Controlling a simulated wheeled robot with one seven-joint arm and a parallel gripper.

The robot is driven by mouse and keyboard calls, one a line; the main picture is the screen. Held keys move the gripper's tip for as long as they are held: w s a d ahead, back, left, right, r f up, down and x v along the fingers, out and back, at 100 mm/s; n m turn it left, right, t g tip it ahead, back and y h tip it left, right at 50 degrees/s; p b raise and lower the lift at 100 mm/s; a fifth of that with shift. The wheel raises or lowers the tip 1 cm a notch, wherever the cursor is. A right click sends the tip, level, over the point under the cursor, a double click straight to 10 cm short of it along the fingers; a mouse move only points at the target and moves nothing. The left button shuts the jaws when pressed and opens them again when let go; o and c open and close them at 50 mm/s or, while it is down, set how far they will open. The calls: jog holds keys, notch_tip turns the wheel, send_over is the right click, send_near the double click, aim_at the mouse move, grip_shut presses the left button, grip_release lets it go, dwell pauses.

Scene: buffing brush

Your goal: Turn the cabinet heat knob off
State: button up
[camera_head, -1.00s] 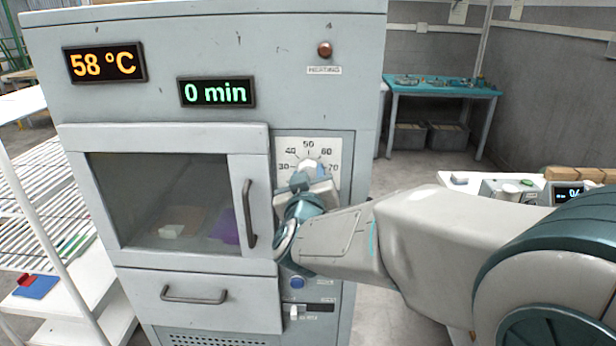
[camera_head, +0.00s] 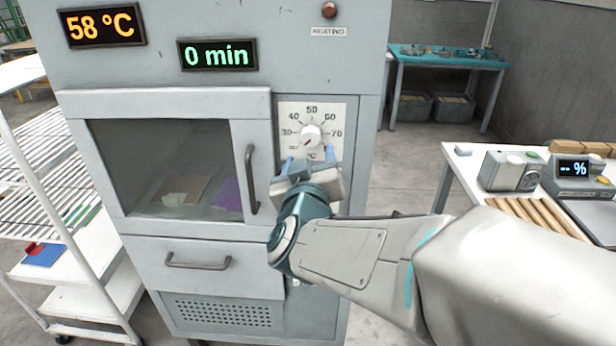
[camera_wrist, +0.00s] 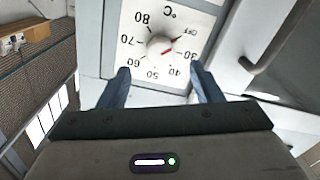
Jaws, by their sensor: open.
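The white heat knob (camera_head: 311,136) sits on a white dial plate on the cabinet (camera_head: 347,65), right of its window door.
The temperature display (camera_head: 101,26) reads 58 °C and the timer display (camera_head: 217,55) reads 0 min. The door handle (camera_head: 251,180) stands out left of my gripper. A white rack (camera_head: 60,200) is at left, and a white table (camera_head: 455,175) with instruments at right.

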jog(key=s, duration=0.6)
jog(key=shift+s, duration=0.3)
jog(key=shift+a, duration=0.1)
jog(key=d+f+g+y, duration=0.4)
jog(key=f+g, duration=0.4)
jog(key=f, duration=0.1)
jog(key=s+d+f+m+g+h, duration=0.3)
jog(key=s+d+f+g, duration=0.3)
jog(key=s+d, duration=0.5)
jog(key=shift+s+d+m+g, duration=0.15)
jog(key=shift+d+m+g, duration=0.25)
jog(key=shift+d+g, duration=0.15)
jog(key=shift+a, duration=0.1)
dwell(0.4)
